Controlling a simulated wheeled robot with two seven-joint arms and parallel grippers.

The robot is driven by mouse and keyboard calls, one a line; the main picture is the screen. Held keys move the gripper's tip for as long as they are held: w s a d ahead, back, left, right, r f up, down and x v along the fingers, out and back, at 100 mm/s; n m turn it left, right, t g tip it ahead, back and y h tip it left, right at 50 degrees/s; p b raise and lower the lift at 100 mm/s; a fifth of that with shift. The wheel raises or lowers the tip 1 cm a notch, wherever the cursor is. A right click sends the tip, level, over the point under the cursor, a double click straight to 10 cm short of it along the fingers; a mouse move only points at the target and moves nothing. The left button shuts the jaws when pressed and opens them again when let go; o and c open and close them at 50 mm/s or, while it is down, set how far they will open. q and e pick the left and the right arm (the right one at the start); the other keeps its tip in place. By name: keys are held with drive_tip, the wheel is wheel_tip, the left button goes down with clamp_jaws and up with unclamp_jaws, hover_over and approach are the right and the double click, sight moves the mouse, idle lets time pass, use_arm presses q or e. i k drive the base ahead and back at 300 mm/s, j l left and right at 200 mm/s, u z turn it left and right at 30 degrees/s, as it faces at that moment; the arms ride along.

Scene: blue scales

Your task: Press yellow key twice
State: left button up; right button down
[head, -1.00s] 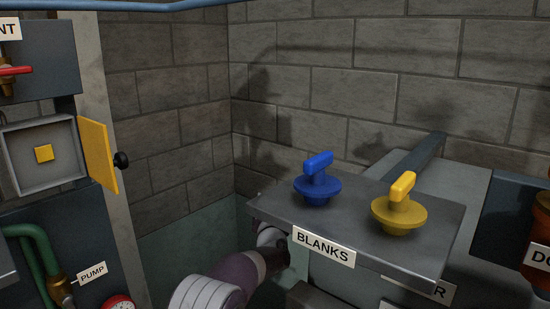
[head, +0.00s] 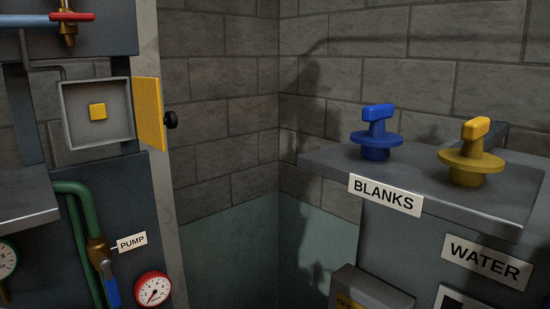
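A small yellow square key (head: 97,112) sits in the middle of a grey open-fronted box (head: 66,114) on the left panel. The box's yellow door (head: 150,114) stands open to the right, with a black knob on its outer side. A yellow T-handled piece with a round flange (head: 472,160) stands upright on a grey shelf at the right. Neither gripper shows in the head view, and nothing covers the yellow key.
A blue T-handled piece (head: 376,137) stands beside the yellow one on the shelf (head: 320,157) labelled BLANKS. A green pipe (head: 80,225), a blue-handled valve (head: 110,285) and a red-rimmed gauge (head: 153,289) are below the box. A grey ledge (head: 25,200) juts in at left. The middle is open.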

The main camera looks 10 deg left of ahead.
sight(97, 112)
drive_tip(key=u, duration=1.4)
